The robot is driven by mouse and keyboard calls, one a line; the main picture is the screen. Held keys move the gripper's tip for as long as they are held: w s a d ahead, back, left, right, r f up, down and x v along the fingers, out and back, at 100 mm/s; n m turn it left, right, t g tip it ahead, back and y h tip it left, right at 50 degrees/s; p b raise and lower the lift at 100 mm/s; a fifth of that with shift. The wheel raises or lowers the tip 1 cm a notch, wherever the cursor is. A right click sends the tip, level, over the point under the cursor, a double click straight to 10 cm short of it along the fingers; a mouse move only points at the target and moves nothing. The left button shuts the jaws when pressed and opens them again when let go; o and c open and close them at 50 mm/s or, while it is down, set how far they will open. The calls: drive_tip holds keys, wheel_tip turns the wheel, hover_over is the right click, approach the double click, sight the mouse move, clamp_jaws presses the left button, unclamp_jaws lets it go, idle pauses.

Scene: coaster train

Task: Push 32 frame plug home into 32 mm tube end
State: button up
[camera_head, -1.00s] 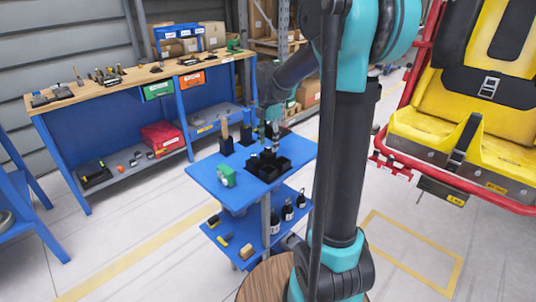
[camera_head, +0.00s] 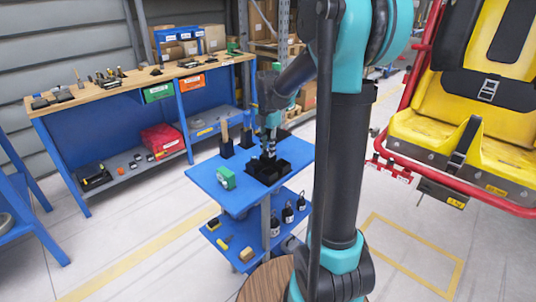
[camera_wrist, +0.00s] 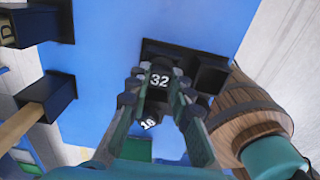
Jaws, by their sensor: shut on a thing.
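A black plug marked 32 (camera_wrist: 159,80) sits between the fingers of my gripper (camera_wrist: 160,84) in the wrist view, and the gripper is shut on it. It is over or in the black compartment holder (camera_wrist: 212,76); I cannot tell whether it is lifted clear. A second dark piece with a white number (camera_wrist: 148,124), which looks like 16 or 18, shows just below it. In the head view my gripper (camera_head: 268,153) points down at the black holder (camera_head: 292,157) on the blue cart top (camera_head: 207,173). I cannot make out the 32 mm tube end in either view.
A green block (camera_head: 226,178) lies at the cart's left, and black holders with upright items (camera_head: 226,146) stand behind. Bottles (camera_head: 288,213) stand on the lower shelf. A workbench (camera_head: 110,86) is at the back left, a yellow seat (camera_head: 440,130) in a red frame at right.

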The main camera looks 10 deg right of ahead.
wheel_tip(320, 180, up, 20)
idle(0.6)
idle(1.0)
